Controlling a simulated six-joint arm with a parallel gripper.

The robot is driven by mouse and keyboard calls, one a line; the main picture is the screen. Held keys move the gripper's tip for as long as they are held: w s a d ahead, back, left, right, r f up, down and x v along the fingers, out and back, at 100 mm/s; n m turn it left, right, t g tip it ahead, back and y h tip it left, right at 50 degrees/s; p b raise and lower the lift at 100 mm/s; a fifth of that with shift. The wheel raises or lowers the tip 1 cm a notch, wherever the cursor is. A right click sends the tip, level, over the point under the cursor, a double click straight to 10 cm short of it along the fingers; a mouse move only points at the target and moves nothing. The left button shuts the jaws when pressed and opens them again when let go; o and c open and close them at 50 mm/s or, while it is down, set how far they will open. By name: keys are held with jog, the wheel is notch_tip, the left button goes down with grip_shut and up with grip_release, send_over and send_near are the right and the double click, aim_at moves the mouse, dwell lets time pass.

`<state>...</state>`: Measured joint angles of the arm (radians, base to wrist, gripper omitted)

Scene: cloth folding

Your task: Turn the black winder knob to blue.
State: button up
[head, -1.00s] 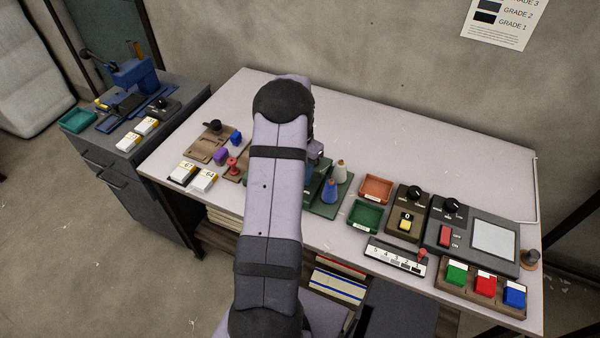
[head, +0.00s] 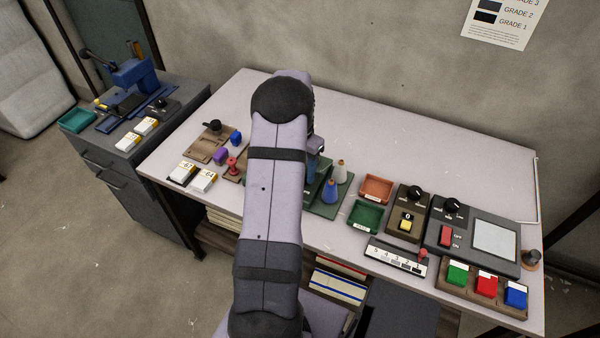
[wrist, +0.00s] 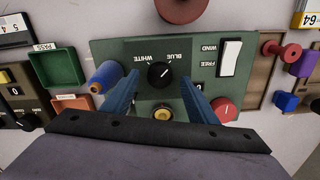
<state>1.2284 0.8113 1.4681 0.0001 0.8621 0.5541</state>
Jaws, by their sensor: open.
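The black winder knob (wrist: 161,74) sits on the green winder panel (wrist: 105,50) in the wrist view. Upside-down labels WHITE and BLUE stand above it, BLUE to the right. Its small pale mark seems to point up and right, toward BLUE, but it is too small to be sure. My gripper (wrist: 160,82) is open, with one blue finger on each side of the knob; I cannot tell if they touch it. In the head view my arm hides the knob, and part of the green panel (head: 328,208) shows beside it.
A blue cone spool (wrist: 106,76) stands close to the left finger. A red round button (wrist: 224,109) is near the right finger, and a yellow-topped round part (wrist: 163,114) lies below the knob. A white FREE/WIND switch (wrist: 230,58) is at the upper right.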

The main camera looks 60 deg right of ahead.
jog(key=shift+r+b, duration=0.55)
jog(key=shift+r, duration=2.25)
jog(key=shift+w+a, duration=0.1)
jog(key=shift+w, duration=0.05)
jog(key=w+a+r+n, duration=0.1)
jog(key=w+a+n, duration=0.5)
jog(key=a, duration=0.6)
jog(key=w+a+r+n, duration=0.2)
jog(key=w+a+n, duration=0.2)
jog(key=w+a, duration=0.55)
jog(key=s+a+f+n, duration=0.1)
jog(key=s+a+n, duration=0.4)
jog(key=a, duration=0.7)
jog(key=s+a+f+n, duration=0.1)
jog(key=s+a+n, duration=0.4)
jog(key=a, duration=0.8)
notch_tip(320, 180, down, 40)
jog(key=b, duration=4)
jog(key=shift+s+d, duration=0.15)
